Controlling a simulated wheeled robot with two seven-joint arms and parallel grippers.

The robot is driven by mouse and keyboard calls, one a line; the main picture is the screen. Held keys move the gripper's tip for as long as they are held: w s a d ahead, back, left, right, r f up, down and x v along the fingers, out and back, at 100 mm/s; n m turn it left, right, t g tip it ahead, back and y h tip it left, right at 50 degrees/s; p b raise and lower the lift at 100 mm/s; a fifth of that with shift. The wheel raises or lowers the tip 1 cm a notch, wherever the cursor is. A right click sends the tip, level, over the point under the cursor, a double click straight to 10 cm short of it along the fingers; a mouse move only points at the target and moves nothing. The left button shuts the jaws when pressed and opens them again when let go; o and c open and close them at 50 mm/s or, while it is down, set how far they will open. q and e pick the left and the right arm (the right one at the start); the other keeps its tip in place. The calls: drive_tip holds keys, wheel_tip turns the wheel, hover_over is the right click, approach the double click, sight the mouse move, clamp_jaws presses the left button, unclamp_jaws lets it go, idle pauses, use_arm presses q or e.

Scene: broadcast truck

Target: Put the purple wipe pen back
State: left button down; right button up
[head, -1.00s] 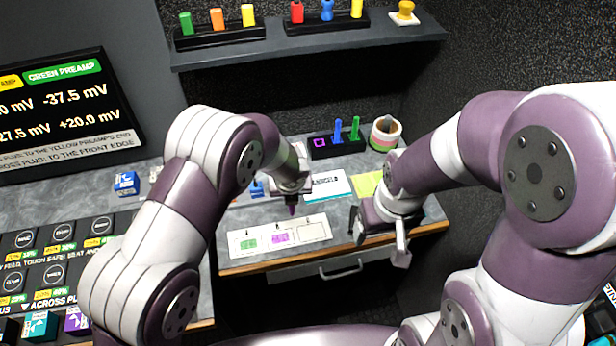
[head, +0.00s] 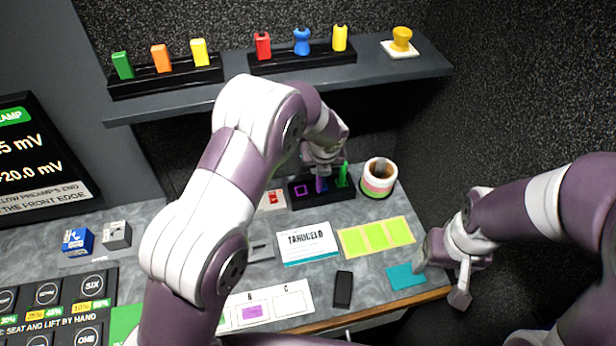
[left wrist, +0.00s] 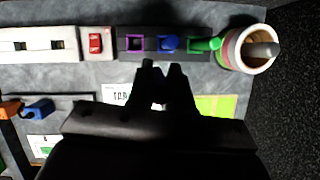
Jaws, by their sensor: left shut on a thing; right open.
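The purple wipe pen (head: 320,184) points down from my left gripper (head: 322,166), which is shut on it. In the head view they are over the black pen holder (head: 325,198), right of its empty purple-outlined slot (head: 302,190). The left wrist view shows that slot (left wrist: 135,43) beside the blue pen (left wrist: 168,43) and green pen (left wrist: 203,45), with the left fingertips (left wrist: 161,70) dark below them in the picture. The pen itself cannot be made out there. My right gripper (head: 440,277) is open and empty near the counter's front right corner.
A tape roll cup (head: 379,180) stands right of the holder. A red-marked white block (head: 272,200) is to its left. A name card (head: 307,243), yellow-green notes (head: 377,236), a black eraser-like block (head: 343,289) and a marked strip (head: 268,307) lie in front. A shelf (head: 280,85) overhangs behind.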

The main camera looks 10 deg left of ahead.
use_arm(q)
drive_tip(key=w+a+f, duration=0.3)
drive_tip(key=a+f, duration=0.2)
drive_tip(key=f, duration=0.3)
drive_tip(key=shift+a, duration=0.2)
drive_tip(key=shift+s+f, duration=0.1)
drive_tip(key=shift+f, duration=0.05)
drive_tip(key=c, duration=1)
unclamp_jaws()
